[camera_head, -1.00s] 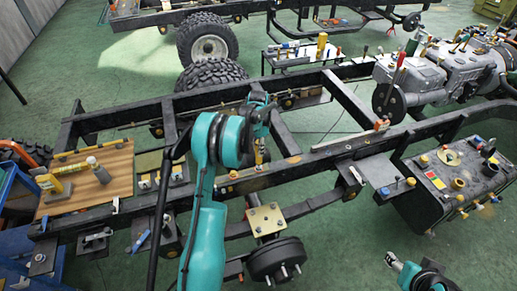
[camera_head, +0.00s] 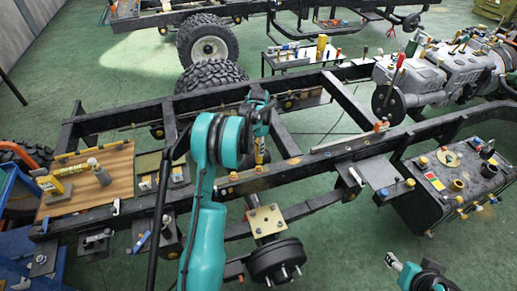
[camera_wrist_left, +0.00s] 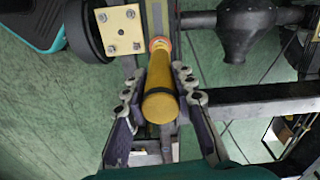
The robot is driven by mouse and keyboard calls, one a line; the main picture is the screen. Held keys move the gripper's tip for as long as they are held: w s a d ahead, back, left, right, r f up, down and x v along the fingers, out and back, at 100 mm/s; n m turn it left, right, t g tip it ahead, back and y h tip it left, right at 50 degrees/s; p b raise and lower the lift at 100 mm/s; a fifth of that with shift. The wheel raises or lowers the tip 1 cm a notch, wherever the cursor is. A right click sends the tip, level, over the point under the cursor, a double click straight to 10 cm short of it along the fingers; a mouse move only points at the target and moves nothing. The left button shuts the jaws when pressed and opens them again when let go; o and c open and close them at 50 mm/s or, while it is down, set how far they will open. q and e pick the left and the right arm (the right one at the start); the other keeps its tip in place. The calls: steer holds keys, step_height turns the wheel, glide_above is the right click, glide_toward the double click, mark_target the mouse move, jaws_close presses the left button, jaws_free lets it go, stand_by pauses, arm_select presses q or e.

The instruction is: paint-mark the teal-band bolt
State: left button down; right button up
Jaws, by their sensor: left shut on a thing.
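My left gripper (camera_wrist_left: 161,92) is shut on a yellow cylindrical paint marker (camera_wrist_left: 158,90) with a dark ring and an orange-red far end. In the head view the marker (camera_head: 262,152) hangs below my left gripper (camera_head: 258,140), over the near chassis rail. A pale square plate (camera_head: 265,221) with several bolts lies nearer; the plate (camera_wrist_left: 119,29) also shows at the upper left of the wrist view. I cannot make out a teal band on any bolt. My right gripper (camera_head: 393,262) is at the lower right, away from the chassis; its finger gap is unclear.
A dark ladder-like chassis rail (camera_head: 330,154) runs across the view. A wooden board (camera_head: 120,170) with yellow and grey items lies on it at the left. A black hub (camera_head: 273,260) stands near the plate. A tank with fittings (camera_head: 435,195) is at the right. Green floor lies open around.

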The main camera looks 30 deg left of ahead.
arm_select(q)
steer(key=shift+r, duration=0.3)
steer(key=shift+r, duration=0.15)
step_height(320, 180, up, 5)
steer(key=p, duration=0.3)
